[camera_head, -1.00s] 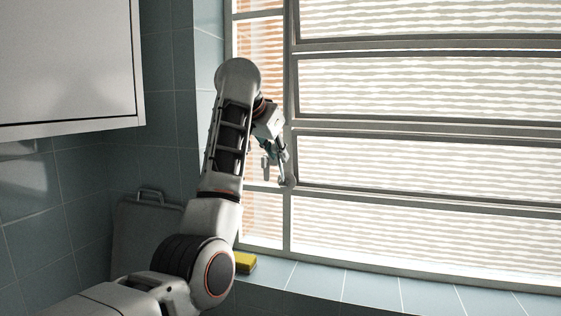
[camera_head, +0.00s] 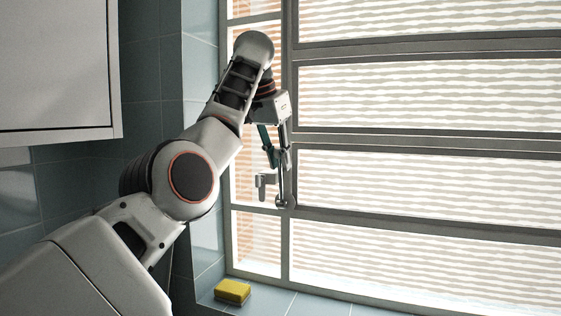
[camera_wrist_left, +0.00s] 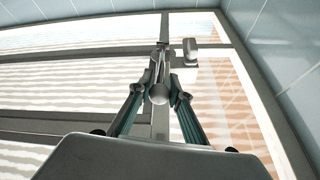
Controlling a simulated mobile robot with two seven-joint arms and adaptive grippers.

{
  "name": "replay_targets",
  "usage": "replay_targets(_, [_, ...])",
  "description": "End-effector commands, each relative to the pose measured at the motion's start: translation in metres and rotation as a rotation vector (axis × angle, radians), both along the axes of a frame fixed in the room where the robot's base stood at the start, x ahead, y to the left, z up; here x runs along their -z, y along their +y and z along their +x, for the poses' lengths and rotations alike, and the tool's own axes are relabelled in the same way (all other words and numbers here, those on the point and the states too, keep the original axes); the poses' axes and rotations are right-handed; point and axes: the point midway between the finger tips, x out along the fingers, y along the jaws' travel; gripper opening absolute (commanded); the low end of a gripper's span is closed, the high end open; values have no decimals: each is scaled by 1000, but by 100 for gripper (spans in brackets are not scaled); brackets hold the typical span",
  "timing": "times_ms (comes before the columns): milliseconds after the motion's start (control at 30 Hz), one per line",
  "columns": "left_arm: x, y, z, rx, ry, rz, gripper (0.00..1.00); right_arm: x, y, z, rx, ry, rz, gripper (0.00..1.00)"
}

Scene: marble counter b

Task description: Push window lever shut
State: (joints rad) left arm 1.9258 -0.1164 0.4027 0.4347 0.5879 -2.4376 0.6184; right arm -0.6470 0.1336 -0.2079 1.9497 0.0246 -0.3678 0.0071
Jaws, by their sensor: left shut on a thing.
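The window lever (camera_head: 285,186) is a slim grey bar on the upright window frame, with a round end (camera_head: 282,202) at its lower end. It stands close to upright. My left gripper (camera_head: 279,160) comes from above and is shut on the lever. In the left wrist view, the gripper (camera_wrist_left: 160,72) has its fingers closed around the bar, and the round end (camera_wrist_left: 158,94) shows between them. The fingers partly hide the bar. A second grey handle (camera_head: 265,183) sits just left of the lever; it also shows in the left wrist view (camera_wrist_left: 190,50). My right gripper is out of view.
A yellow sponge (camera_head: 232,291) lies on the tiled sill (camera_head: 290,302) below the window. A wall cabinet (camera_head: 55,70) hangs at the upper left. Wide slatted panes (camera_head: 430,95) fill the right side.

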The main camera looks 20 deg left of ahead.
Motion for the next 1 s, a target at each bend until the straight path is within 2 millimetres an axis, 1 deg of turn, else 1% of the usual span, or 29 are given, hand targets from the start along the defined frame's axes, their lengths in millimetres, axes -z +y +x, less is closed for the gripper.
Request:
replay_targets(467, [1, -1, -2, 1, 9, -2, 0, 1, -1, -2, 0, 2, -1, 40])
replay_targets(500, [1, -1, -2, 1, 9, -1, 26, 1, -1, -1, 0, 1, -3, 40])
replay_targets(533, [1, -1, -2, 1, 9, -1, 34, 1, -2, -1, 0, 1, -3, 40])
replay_targets(867, [1, 0, -1, 0, 8, 0, 35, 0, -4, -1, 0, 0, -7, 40])
replay_targets(1000, [1, 0, 1, -1, -4, -1, 35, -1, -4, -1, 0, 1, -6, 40])
